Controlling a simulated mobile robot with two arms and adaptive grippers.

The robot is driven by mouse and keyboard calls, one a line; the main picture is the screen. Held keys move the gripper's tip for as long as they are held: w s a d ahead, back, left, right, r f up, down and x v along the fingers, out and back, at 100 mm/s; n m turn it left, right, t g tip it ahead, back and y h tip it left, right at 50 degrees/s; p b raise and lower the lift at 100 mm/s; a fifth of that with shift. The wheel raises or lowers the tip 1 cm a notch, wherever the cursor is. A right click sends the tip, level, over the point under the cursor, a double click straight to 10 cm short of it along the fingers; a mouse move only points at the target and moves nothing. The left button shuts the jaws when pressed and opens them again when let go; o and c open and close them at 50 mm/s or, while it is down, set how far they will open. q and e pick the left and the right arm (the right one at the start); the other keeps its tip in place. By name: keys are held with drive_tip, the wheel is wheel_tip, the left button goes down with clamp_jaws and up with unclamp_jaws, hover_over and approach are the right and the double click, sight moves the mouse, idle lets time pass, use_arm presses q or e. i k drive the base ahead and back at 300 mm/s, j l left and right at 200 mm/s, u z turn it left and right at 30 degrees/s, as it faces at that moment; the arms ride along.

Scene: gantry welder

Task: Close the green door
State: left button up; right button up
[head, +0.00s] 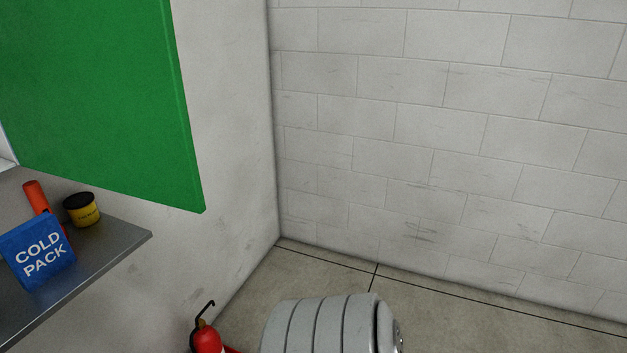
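The green door (95,95) is a flat green panel at the upper left of the head view. Its lower right corner hangs in front of the pale wall, above a grey shelf. A sliver of a white edge (6,150) shows at the far left beside it. The door looks swung out, but its hinge and most of what it belongs to are outside the frame. Neither of my grippers shows in the head view, and nothing is seen touching the door.
The grey shelf (110,247) at the left holds a blue cold pack (42,250), an orange-red tube (37,198) and a yellow-black tin (82,210). A red fire extinguisher (206,338) stands low near the wall. A ribbed grey cylinder (325,325) is at bottom centre. Floor toward the block wall (450,130) is clear.

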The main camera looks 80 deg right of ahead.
sight(92, 92)
drive_tip(key=k+l, duration=0.1)
drive_tip(key=l, duration=0.35)
drive_tip(key=k+l, duration=0.1)
drive_tip(key=l, duration=0.4)
drive_tip(key=k+l, duration=0.1)
drive_tip(key=l, duration=0.35)
drive_tip(key=k+l, duration=0.1)
drive_tip(key=l, duration=0.35)
drive_tip(key=k+l, duration=0.1)
drive_tip(key=l, duration=0.35)
